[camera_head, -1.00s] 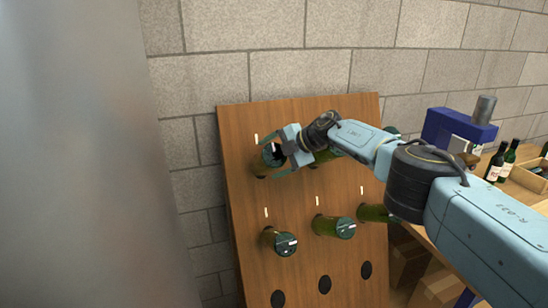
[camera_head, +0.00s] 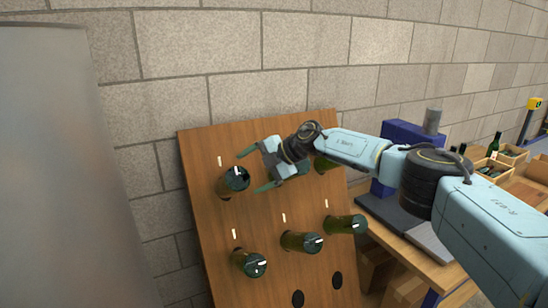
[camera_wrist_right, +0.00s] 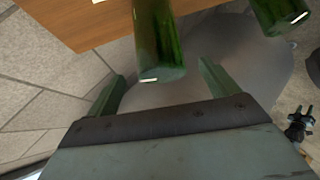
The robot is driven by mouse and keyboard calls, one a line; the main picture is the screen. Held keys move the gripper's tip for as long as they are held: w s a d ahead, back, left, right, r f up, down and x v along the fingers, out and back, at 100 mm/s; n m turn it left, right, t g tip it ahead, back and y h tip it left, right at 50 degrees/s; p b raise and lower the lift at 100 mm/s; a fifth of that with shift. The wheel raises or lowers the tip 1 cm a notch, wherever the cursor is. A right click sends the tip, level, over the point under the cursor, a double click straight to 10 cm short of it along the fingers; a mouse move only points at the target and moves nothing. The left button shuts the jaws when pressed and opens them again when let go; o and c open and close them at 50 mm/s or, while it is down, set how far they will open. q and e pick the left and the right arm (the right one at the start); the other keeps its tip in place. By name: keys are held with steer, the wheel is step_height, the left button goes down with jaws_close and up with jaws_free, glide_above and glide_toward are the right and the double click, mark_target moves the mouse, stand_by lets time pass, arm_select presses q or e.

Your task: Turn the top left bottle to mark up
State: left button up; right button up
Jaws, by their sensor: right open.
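The top left bottle (camera_head: 232,184) sticks out of the wooden board (camera_head: 204,222), its dark round end facing me. A white mark shows near the upper right of that end. A white tick (camera_head: 220,160) is on the board above it. My right gripper (camera_head: 252,171) is open and empty, in front of the bottle and to its right, apart from it. In the wrist view a green bottle (camera_wrist_right: 158,40), likely the same one, lies beyond and between the open fingers (camera_wrist_right: 160,86), with a white mark at its end's edge.
Empty dark holes (camera_head: 297,298) are below. A wooden bench (camera_head: 420,262) with bottles and boxes stands right. A large grey surface (camera_head: 55,170) fills the left.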

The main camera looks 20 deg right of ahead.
steer(key=v, duration=0.7)
steer(key=shift+a, duration=0.1)
